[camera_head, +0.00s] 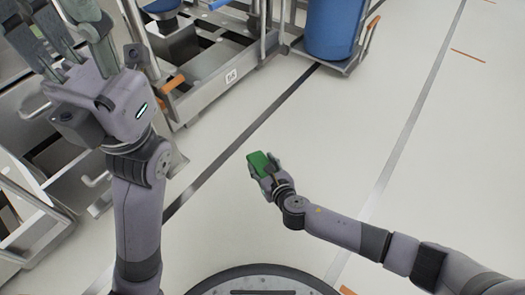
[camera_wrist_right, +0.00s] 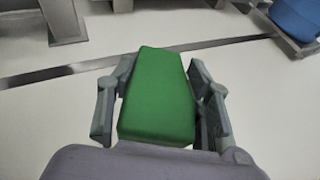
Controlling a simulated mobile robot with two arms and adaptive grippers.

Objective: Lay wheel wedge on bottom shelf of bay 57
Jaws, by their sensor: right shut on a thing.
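The wheel wedge is a green block (camera_head: 259,163), seen in the head view out over the open floor. It fills the middle of the right wrist view (camera_wrist_right: 158,95). My right gripper (camera_head: 268,172) is shut on it, with a finger on each side in the right wrist view (camera_wrist_right: 160,105). My left gripper (camera_head: 75,40) is raised at the upper left of the head view, with its grey fingers spread apart and nothing seen between them. A bay at the top carries a label reading 56 (camera_head: 231,76). I cannot make out a label 57.
Metal shelving and frames (camera_head: 30,215) stand along the left. A blue barrel (camera_head: 334,28) sits on a low cart (camera_head: 350,66) at the top. A dark line (camera_head: 240,140) crosses the pale floor. The floor on the right is clear.

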